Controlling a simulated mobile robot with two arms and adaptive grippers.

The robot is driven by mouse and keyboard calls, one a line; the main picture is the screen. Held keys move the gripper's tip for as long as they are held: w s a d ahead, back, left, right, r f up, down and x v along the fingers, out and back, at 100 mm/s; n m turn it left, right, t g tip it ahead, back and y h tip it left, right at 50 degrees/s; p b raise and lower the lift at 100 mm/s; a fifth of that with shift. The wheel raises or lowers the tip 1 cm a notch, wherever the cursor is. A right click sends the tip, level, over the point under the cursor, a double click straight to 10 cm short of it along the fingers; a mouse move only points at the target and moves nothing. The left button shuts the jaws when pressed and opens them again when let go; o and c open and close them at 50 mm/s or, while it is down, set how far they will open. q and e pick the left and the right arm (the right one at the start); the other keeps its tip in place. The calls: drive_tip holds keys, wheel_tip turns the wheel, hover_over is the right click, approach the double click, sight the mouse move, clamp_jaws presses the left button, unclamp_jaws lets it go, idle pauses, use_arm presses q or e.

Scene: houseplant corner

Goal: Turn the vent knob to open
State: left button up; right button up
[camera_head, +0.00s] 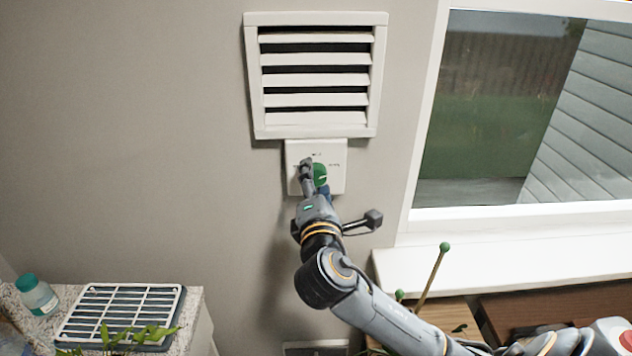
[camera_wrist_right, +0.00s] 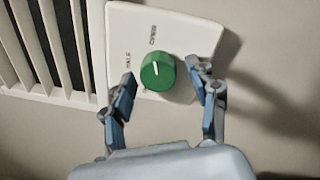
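The vent (camera_head: 316,88) is a white louvre on the wall, with dark gaps between its slats. Below it is a white plate (camera_head: 333,185) with a round green knob (camera_head: 320,174). In the right wrist view the knob (camera_wrist_right: 157,72) has a white mark pointing up toward a label too blurred to read surely; another label to its left seems to read HALF. My right gripper (camera_wrist_right: 161,80) is open, one finger on each side of the knob, with gaps visible between fingers and knob. In the head view this gripper (camera_head: 313,172) covers part of the plate. My left gripper is not in view.
A window (camera_head: 520,110) with a white sill (camera_head: 500,275) is at the right. A counter at lower left holds a slatted tray (camera_head: 120,312), a teal-capped bottle (camera_head: 37,295) and green leaves. A green-tipped stake (camera_head: 432,275) rises near my right arm. The wall left of the vent is clear.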

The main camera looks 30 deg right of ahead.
drive_tip(key=shift+s+a, duration=0.15)
drive_tip(key=shift+s, duration=0.05)
drive_tip(key=v, duration=0.7)
drive_tip(key=shift+f, duration=0.1)
idle(0.5)
